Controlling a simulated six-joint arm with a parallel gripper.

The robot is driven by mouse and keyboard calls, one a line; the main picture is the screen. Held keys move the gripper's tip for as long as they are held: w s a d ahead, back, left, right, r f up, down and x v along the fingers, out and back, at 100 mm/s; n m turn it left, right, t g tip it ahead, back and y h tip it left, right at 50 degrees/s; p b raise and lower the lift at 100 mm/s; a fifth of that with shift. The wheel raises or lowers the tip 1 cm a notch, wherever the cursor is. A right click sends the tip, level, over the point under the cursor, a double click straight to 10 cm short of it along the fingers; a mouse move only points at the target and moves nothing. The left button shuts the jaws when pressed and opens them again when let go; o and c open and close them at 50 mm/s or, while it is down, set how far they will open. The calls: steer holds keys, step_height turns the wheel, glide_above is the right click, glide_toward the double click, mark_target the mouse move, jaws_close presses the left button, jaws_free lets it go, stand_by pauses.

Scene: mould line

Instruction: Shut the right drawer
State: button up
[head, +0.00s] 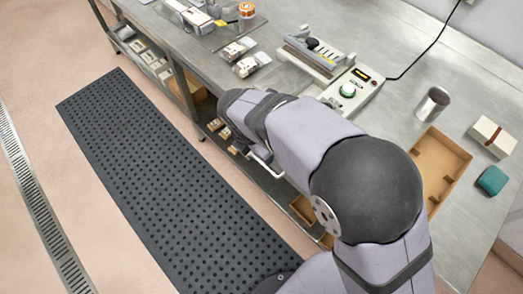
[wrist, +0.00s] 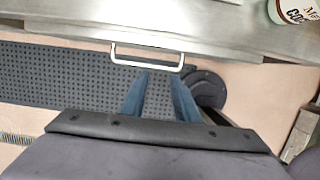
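The right drawer's pale bar handle (head: 262,167) shows at the bench front, just below my arm in the head view. In the wrist view the handle (wrist: 147,55) stands out from the bench's front edge, above the floor mat. My gripper (wrist: 159,74) has two blue fingers with a gap between them, and nothing is seen between them. Their tips appear just below the handle in the picture; I cannot tell whether they touch it. My arm hides the fingers and most of the drawer in the head view, so how far it stands out is unclear.
The steel bench (head: 395,120) carries a control box (head: 352,92), a metal cup (head: 432,103), a cardboard tray (head: 440,165) and a teal block (head: 491,180). A black mat (head: 165,170) covers the clear floor in front.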

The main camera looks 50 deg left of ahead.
mark_target(258, 159)
steer(key=shift+w+a+f+m+g, duration=0.2)
steer(key=shift+a+f+m, duration=0.45)
steer(key=shift+f+m, duration=1.65)
steer(key=shift+w+a+f+m, duration=0.35)
steer(key=shift+a+f+m, duration=0.35)
steer(key=shift+m, duration=3)
steer(key=shift+w+a+f+m+g, duration=0.1)
steer(key=shift+w+a+f+m, duration=0.3)
steer(key=shift+f+m, duration=1.9)
steer(key=shift+s+a+r+m, duration=0.15)
steer(key=shift+r+m, duration=0.55)
jaws_close()
